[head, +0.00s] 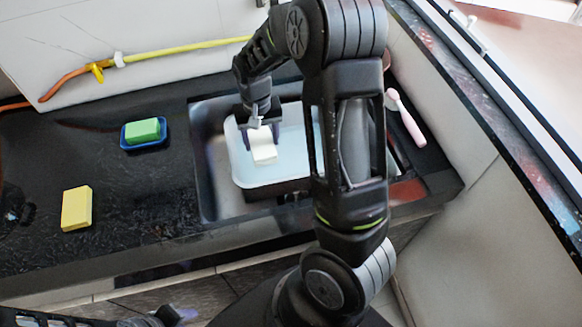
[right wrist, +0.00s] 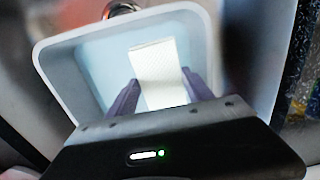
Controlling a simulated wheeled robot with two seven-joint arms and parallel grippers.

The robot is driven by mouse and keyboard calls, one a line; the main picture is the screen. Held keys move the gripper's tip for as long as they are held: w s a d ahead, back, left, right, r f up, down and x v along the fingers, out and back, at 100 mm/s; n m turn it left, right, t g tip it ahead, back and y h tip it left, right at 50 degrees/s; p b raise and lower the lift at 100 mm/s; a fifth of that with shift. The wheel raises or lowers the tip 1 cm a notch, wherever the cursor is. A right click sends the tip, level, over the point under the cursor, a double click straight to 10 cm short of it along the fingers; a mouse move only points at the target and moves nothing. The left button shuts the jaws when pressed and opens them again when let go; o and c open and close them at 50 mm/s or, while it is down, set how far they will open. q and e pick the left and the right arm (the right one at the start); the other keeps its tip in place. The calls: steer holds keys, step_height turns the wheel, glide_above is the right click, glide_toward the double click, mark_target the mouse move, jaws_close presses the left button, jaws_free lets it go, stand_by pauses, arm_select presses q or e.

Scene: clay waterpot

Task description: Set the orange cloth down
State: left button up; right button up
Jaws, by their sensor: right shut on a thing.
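My right gripper (head: 262,139) reaches down over the sink and is shut on a cream-white, block-like piece (head: 264,153). In the right wrist view the piece (right wrist: 157,72) looks pale and finely textured, between my two purple fingers (right wrist: 162,95). It is over a pale tub (head: 241,178); I cannot tell whether it touches the bottom. I see nothing that looks like an orange cloth; the held piece is not orange. My left gripper (head: 180,315) shows only in part at the bottom left edge, and its jaws are unclear.
The tub sits in a metal sink (head: 208,170) in a black counter (head: 110,205). A green sponge (head: 142,130) rests in a blue dish (head: 128,144). A yellow sponge (head: 77,208) lies to the left. A pink-handled brush (head: 408,122) lies right of the sink. A yellow-orange hose (head: 185,49) runs behind.

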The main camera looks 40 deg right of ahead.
mark_target(263, 143)
step_height(263, 143, down, 4)
steer(key=shift+r+b, duration=0.2)
steer(key=shift+b, duration=0.2)
steer(key=shift+d, duration=0.1)
steer(key=shift+f, duration=0.1)
step_height(263, 143, down, 6)
steer(key=shift+f, duration=0.1)
steer(key=shift+f, duration=1.8)
